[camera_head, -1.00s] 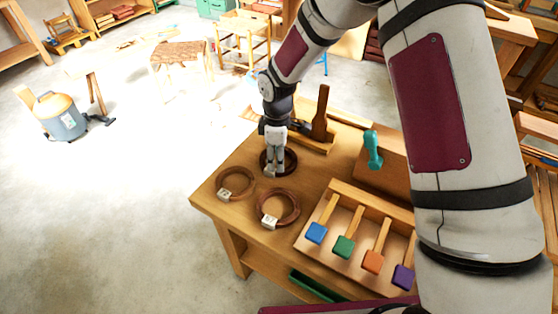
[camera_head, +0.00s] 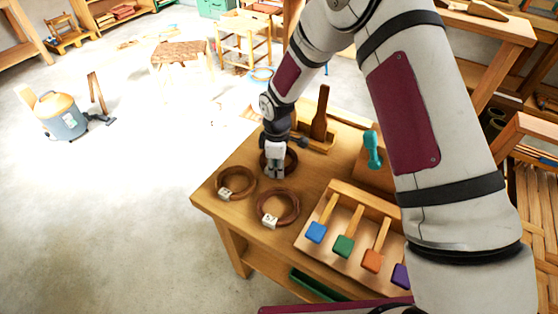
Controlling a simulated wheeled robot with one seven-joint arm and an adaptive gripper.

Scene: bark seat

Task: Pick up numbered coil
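Three brown coils lie on the wooden workbench (camera_head: 215,200). The front coil (camera_head: 294,207) has a white tag (camera_head: 270,222) with a dark number too small to read surely. The left coil (camera_head: 249,187) has a pale tag (camera_head: 225,194), also unreadable. The third, darker coil (camera_head: 294,158) lies at the back, and my gripper (camera_head: 276,176) points down over it, covering much of it. The fingertips are low at the near side of this coil. I cannot tell whether they touch it or are closed, and its tag is hidden.
A wooden rack (camera_head: 322,252) with blue, green, orange and purple-ended tools fills the bench's right front. A teal tool (camera_head: 373,149) stands at a wooden block. A dark brown upright tool (camera_head: 320,112) stands behind my gripper. The bench's left front is clear.

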